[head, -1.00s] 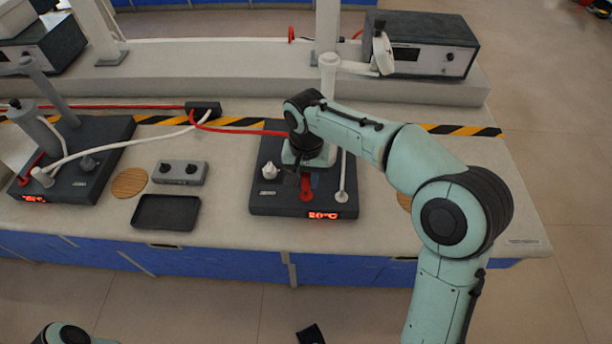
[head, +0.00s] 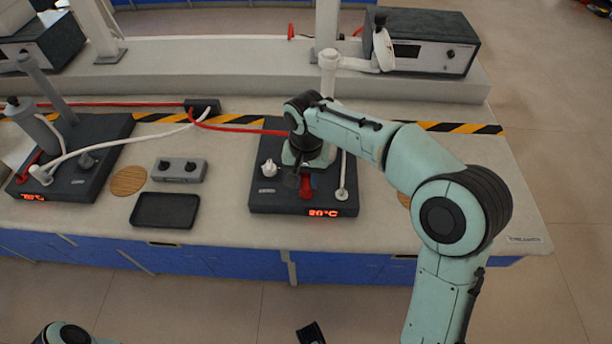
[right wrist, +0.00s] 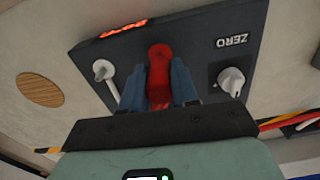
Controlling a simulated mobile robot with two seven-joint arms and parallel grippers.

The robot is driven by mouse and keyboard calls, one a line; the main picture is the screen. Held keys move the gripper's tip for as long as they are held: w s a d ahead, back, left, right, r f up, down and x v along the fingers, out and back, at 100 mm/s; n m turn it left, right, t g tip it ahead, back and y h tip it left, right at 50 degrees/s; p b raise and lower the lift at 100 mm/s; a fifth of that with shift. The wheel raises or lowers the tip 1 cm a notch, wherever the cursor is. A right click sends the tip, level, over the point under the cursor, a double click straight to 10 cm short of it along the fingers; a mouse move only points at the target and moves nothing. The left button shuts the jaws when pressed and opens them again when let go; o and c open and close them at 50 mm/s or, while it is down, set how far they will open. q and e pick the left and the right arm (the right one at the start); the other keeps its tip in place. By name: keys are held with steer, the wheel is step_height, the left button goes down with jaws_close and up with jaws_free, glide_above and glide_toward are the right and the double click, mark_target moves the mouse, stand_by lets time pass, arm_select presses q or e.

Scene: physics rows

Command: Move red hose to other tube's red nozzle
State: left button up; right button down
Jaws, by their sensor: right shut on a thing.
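The right-hand dark instrument base (head: 262,200) carries an upright white tube (head: 328,75) and a lit red display. The red hose (head: 240,130) runs to it from the left and passes behind my right gripper (head: 304,182). In the right wrist view, the blue fingers of my right gripper (right wrist: 160,88) are shut on the red hose end (right wrist: 159,62), low over the base. The exact hose-to-nozzle contact is hidden. The other base (head: 105,160) stands at the left with a grey tube (head: 48,135) and a red part (head: 28,163) beside it.
White hoses cross to a black block (head: 202,107). A white knob (right wrist: 231,80) and white nozzle (right wrist: 103,69) flank my right fingers.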

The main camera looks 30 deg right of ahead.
steer(key=shift+f+b, duration=0.5)
steer(key=shift+f, duration=0.65)
stand_by(0.8)
steer(key=shift+c, duration=1.9)
jaws_free()
steer(key=shift+r, duration=0.1)
steer(key=shift+r+p, duration=3.05)
steer(key=shift+r, duration=0.45)
